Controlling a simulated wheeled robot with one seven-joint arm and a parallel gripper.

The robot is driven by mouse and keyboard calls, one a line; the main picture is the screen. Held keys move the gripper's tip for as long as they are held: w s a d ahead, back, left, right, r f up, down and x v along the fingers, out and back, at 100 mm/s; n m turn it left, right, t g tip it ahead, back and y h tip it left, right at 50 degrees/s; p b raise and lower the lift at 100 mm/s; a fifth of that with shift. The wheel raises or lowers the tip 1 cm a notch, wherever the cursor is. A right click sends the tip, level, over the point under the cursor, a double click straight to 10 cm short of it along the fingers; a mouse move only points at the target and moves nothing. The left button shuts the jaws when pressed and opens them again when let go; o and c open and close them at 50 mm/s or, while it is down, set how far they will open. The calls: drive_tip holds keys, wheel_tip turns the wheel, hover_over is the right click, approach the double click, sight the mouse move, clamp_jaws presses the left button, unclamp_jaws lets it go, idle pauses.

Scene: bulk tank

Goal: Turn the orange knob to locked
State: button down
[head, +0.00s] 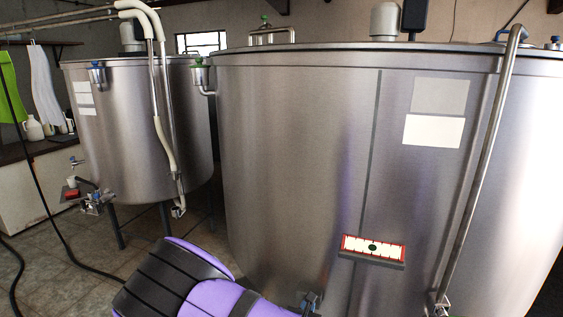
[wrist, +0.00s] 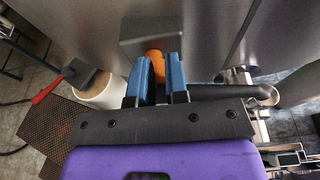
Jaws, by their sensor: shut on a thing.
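The orange knob (wrist: 155,63) shows in the wrist view between the two blue fingers of my gripper (wrist: 159,72). It sits at the front of a grey block (wrist: 151,36). The fingers are shut on the knob, one on each side, and cover part of it. I cannot tell which position the knob points to. In the head view my purple arm reaches to the bottom edge, with a little of the blue gripper (head: 311,299) showing there. The knob is not visible in the head view.
A large steel tank (head: 290,150) fills the right, with a red-edged panel (head: 345,241) on its front. A smaller tank (head: 120,130) stands at the left. A white bucket (wrist: 101,95) and a dark pipe (wrist: 225,91) flank my gripper in the wrist view.

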drive_tip(key=shift+w+d+r, duration=0.2)
drive_tip(key=shift+d+r, duration=0.05)
drive_tip(key=shift+d, duration=0.35)
drive_tip(key=shift+s+a, duration=0.1)
drive_tip(key=shift+s, duration=0.1)
drive_tip(key=shift+s+a, duration=0.4)
drive_tip(key=shift+s, duration=0.5)
drive_tip(key=shift+s+a, duration=0.4)
drive_tip(key=shift+s, duration=0.45)
drive_tip(key=shift+s+a, duration=0.4)
drive_tip(key=shift+s, duration=0.5)
